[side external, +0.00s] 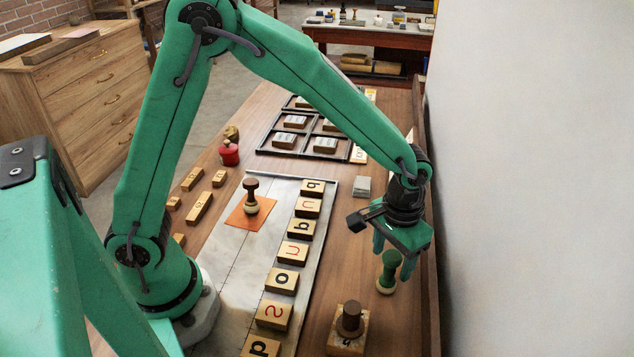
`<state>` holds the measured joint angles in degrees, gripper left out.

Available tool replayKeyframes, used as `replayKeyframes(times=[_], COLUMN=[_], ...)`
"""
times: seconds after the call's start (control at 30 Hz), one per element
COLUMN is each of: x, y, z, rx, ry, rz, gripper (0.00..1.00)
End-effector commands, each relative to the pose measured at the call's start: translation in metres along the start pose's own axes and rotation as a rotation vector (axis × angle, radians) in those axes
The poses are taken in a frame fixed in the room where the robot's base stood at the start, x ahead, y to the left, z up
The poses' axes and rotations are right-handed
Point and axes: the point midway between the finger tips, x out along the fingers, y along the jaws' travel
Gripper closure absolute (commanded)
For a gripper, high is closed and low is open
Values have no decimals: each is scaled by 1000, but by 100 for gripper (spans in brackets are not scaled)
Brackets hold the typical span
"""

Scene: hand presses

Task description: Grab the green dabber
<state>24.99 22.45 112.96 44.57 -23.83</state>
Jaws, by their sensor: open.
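The green dabber (388,271) stands upright on the wooden table at the right, with a green handle and a pale round base. My gripper (394,258) is open and points down just above it. Its fingers reach down around the top of the dabber's handle in this view; I cannot tell whether they touch it. The gripper body hides part of the area behind the dabber.
A brown-handled stamp (348,322) stands in front of the dabber. A row of letter blocks (281,280) runs along the metal plate (238,265) to the left. Another brown stamp (251,197) stands on an orange square. A wall (530,180) rises close on the right.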

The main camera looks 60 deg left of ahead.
Motion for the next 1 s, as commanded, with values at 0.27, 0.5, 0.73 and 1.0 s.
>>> replayKeyframes(times=[0.27, 0.5, 0.73, 1.0], x=[32, 38, 38, 38], y=[2, 2, 2, 2], z=[2, 2, 2, 2], rx=[0, 0, 0, 0], ry=[-3, -1, 0, 0], rz=[-1, 0, 0, 0], gripper=[40, 40, 40, 62])
